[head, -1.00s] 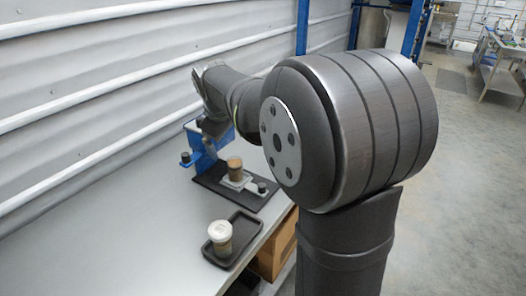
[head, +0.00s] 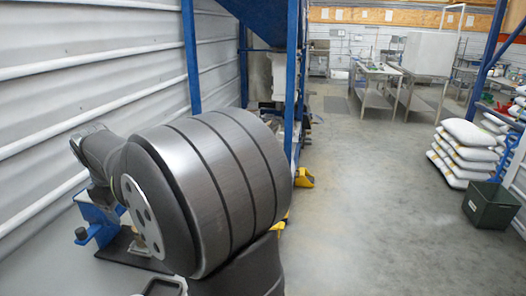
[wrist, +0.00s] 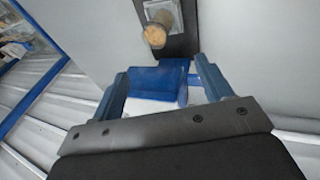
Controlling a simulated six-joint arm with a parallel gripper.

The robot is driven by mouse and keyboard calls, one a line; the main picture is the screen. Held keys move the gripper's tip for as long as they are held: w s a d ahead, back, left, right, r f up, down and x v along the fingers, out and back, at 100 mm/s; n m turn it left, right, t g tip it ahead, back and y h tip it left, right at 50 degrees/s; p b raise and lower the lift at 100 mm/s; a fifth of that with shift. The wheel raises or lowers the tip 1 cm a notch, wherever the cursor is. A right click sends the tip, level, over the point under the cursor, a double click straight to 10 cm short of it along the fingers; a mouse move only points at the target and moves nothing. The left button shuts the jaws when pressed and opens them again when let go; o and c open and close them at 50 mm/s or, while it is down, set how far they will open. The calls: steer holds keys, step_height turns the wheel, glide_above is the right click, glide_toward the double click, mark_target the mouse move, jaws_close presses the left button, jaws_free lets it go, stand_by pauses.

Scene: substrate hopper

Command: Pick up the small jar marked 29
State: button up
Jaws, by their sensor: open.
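A small jar (wrist: 154,36) with a brown top stands on a pale plate (wrist: 172,8) over a dark base at the top of the wrist view. No number is readable on it. My gripper (wrist: 160,68) is open, and the jar lies beyond its fingertips, not between them. A blue stand (wrist: 157,81) shows between the fingers, its distance from them unclear. In the head view my arm hides the gripper. The blue stand (head: 96,215) and part of its dark base (head: 125,246) show at lower left.
A corrugated wall (head: 80,60) runs along the left. A dark tray (head: 165,286) is mostly cut off at the bottom edge. Open concrete floor (head: 360,200) lies to the right, with stacked white sacks (head: 465,155) and a dark green bin (head: 490,204).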

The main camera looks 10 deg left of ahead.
steer(key=w+d+m+g+y, duration=0.2)
steer(key=w+m, duration=0.2)
steer(key=m, duration=0.1)
steer(key=shift+x, duration=8.85)
steer(key=shift+a+r, duration=0.1)
steer(key=shift+c, duration=0.4)
